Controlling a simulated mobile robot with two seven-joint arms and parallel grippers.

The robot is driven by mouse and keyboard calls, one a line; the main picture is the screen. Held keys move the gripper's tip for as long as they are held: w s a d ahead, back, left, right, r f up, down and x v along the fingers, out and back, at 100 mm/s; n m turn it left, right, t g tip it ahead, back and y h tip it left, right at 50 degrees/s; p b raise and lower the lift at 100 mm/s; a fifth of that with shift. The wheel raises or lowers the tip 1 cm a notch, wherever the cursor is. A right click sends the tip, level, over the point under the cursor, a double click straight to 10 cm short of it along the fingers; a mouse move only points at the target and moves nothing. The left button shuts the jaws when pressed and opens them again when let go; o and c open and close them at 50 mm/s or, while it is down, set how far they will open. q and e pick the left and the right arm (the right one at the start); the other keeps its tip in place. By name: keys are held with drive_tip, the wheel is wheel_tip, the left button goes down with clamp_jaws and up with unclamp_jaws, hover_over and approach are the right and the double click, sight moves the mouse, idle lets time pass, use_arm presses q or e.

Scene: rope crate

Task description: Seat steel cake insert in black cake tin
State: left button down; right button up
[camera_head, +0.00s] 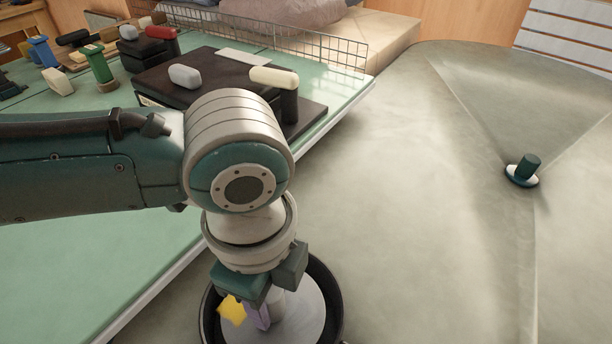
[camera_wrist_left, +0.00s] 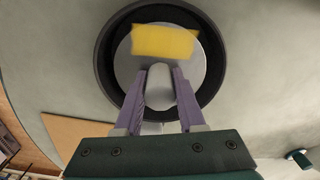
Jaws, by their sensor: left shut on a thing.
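The black cake tin (camera_head: 334,290) is at the bottom middle of the head view, cut off by the frame edge. It also shows as a dark ring (camera_wrist_left: 104,65) in the left wrist view. The round steel insert (camera_head: 308,312) lies within the tin's outline, and its disc (camera_wrist_left: 127,68) looks roughly centred there. I cannot tell whether it rests on the tin's bottom. My left gripper (camera_head: 266,314) is above the tin. In the left wrist view its purple fingers (camera_wrist_left: 160,80) are shut on the insert's upright grey centre post. My right gripper is out of view.
A yellow piece (camera_head: 231,310) shows over the disc's left part. A green-topped table (camera_head: 50,270) on the left holds a black box (camera_head: 175,70), several small blocks and a wire rack (camera_head: 300,45). A dark green knob (camera_head: 525,166) stands at right. The grey surface around it is clear.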

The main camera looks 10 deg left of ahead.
use_arm(q)
drive_tip(key=shift+f+b, duration=1.25)
drive_tip(key=shift+f, duration=0.6)
idle(1.2)
drive_tip(key=shift+c, duration=2.1)
unclamp_jaws()
wheel_tip(320, 180, up, 10)
drive_tip(key=p, duration=0.3)
